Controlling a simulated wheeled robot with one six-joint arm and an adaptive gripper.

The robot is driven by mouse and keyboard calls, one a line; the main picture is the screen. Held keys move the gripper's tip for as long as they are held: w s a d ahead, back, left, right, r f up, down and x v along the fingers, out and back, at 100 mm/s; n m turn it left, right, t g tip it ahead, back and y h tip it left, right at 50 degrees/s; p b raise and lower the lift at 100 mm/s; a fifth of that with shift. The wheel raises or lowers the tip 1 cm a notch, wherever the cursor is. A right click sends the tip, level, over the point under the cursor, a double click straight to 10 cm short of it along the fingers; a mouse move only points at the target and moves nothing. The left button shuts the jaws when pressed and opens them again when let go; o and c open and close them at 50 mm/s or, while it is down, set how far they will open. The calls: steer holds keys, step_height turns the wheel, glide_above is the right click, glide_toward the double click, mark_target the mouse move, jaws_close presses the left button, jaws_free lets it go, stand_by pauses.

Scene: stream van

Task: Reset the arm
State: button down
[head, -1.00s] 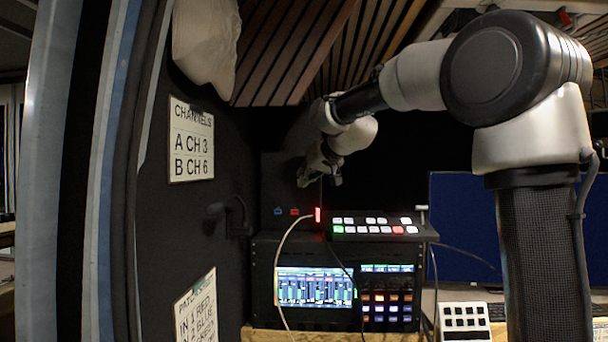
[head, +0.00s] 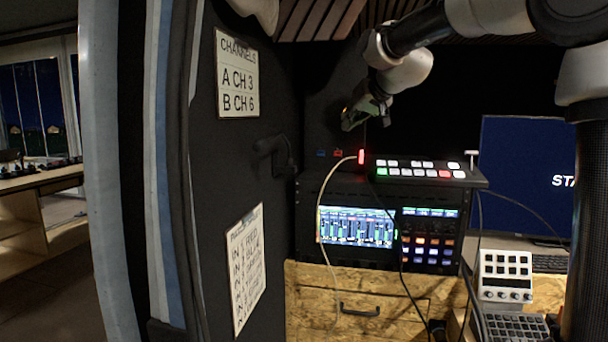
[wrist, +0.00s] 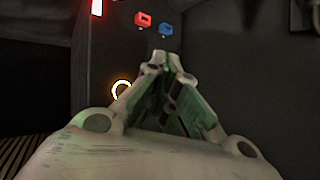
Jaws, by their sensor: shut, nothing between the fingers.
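My gripper (head: 352,122) hangs at the end of my raised arm, above the rack unit and near the dark back wall. Its fingers are closed together with nothing between them. In the wrist view the gripper (wrist: 160,62) shows its two fingertips meeting, pointing toward the dark wall. My arm reaches in from the upper right in the head view.
Below my gripper stands a black rack unit (head: 309,215) with lit screens and a button panel (head: 420,172) on top. A red and a blue connector (wrist: 166,29) sit on the wall. Cables hang in front. A monitor (head: 520,150) stands at right.

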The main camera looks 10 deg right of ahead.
steer(key=s+d+f+g, duration=0.15)
steer(key=s+f, duration=0.25)
steer(key=f, duration=0.4)
steer(key=s+d+f+g+h, duration=0.1)
steer(key=s+d+f, duration=0.3)
steer(key=s, duration=0.8)
steer(key=s+d+f+g+h, duration=0.1)
steer(key=s+d+f, duration=0.4)
steer(key=s, duration=0.7)
steer(key=s+d+f+m+g+h, duration=0.1)
steer(key=s+d+f+g+h, duration=0.1)
steer(key=s, duration=1.1)
step_height(320, 180, down, 4)
steer(key=shift+d+r+g, duration=0.1)
steer(key=shift+d+g, duration=0.55)
steer(key=shift+d, duration=0.6)
steer(key=shift+s, duration=0.1)
